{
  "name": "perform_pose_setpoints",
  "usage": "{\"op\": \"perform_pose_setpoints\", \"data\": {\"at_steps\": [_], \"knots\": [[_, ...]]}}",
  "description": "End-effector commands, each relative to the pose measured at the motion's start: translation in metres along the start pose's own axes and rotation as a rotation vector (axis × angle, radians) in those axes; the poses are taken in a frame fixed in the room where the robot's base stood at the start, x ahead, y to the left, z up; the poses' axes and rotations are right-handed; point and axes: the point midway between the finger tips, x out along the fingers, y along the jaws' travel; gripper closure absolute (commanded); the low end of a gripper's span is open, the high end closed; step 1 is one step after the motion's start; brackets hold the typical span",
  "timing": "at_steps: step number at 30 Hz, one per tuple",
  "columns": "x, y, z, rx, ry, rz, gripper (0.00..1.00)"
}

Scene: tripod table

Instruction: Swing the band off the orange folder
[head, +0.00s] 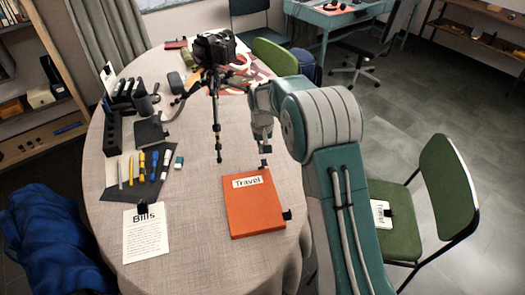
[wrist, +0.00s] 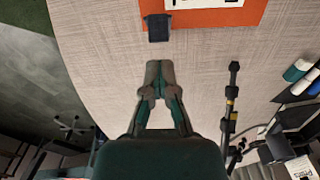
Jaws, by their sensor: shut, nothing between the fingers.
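The orange folder (head: 252,212), labelled "Travel", lies flat on the table's near right part; its edge also shows at the top of the wrist view (wrist: 215,17). A small black tab (head: 263,163) stands at its far edge, and it shows as a dark block in the wrist view (wrist: 159,27). Another black piece (head: 287,214) sits at the folder's right edge. I cannot tell whether either is the band; no strip shows across the cover. My gripper (wrist: 159,66) is shut and empty, beyond the folder's far edge, apart from the tab.
A camera tripod (head: 217,130) stands left of my gripper, one leg close by. A "Bills" sheet (head: 146,232) and a dark mat (head: 150,182) with pens lie to the left. The table's edge (head: 300,240) is just right of the folder. A green chair (head: 445,190) stands beyond it.

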Motion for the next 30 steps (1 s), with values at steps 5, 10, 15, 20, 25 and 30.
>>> {"op": "perform_pose_setpoints", "data": {"at_steps": [5, 10, 15, 20, 25, 30], "knots": [[0.000, 0.000, -0.004, 0.000, 0.001, 0.000, 1.00], [-0.001, 0.000, -0.011, 0.000, 0.000, 0.000, 1.00], [-0.001, 0.000, -0.015, 0.000, 0.001, 0.000, 1.00], [-0.001, 0.000, -0.018, 0.000, 0.000, 0.000, 1.00], [0.000, 0.000, -0.025, 0.000, -0.001, 0.000, 1.00], [0.000, 0.000, -0.030, 0.000, 0.001, 0.000, 1.00]]}}
